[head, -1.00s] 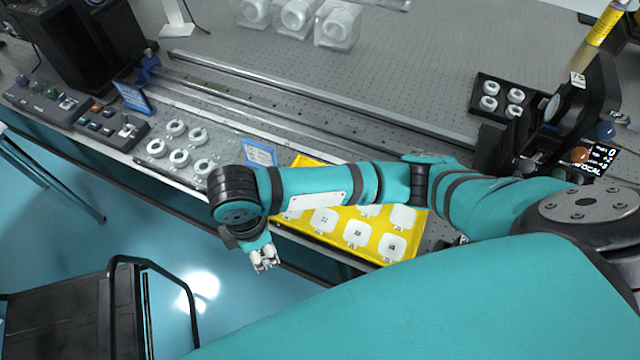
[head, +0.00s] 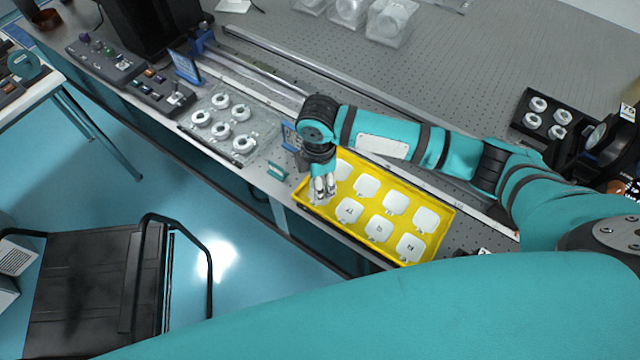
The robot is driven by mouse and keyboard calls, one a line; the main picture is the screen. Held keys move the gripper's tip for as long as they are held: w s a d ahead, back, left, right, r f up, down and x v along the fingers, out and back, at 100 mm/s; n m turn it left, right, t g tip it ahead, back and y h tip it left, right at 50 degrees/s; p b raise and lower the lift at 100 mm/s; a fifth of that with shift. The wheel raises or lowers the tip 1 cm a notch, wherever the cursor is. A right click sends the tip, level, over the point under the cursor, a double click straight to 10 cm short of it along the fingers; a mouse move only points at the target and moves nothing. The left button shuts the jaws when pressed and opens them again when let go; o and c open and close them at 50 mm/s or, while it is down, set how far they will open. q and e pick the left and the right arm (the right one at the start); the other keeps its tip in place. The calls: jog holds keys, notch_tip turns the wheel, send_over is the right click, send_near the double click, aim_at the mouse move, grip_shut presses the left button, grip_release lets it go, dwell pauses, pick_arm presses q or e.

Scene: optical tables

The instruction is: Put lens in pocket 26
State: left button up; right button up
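A yellow tray (head: 437,238) lies along the table's front edge with several white rounded-square pads (head: 379,229) in it. Some pads carry dark printed marks, too small to read surely. My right gripper (head: 322,198) points down at the tray's left end, over or just above a white pad there. Its fingers are small and pale, and I cannot tell whether a lens is between them. Several white ring-shaped parts (head: 221,131), possibly mounted lenses, sit in a clear tray to the left. My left gripper is not in view.
Control boxes (head: 160,92) stand at the left of the table. A black tray (head: 533,125) with white rings is at the right. Clear boxes (head: 390,20) stand at the back. A long rail (head: 270,72) runs behind the trays. A black cart (head: 95,290) stands on the floor.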

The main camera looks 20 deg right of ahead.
jog(key=shift+w+d+f+p, duration=0.1)
jog(key=shift+f+p, duration=0.1)
jog(key=shift+f, duration=0.7)
jog(key=shift+w+d+f+p, duration=0.1)
jog(key=shift+f+p, duration=0.05)
jog(key=shift+f, duration=0.7)
jog(key=o, duration=0.8)
jog(key=shift+f, duration=0.1)
jog(key=shift+o, duration=0.2)
notch_tip(320, 180, up, 12)
jog(key=shift+r+b, duration=0.15)
jog(key=shift+b, duration=0.3)
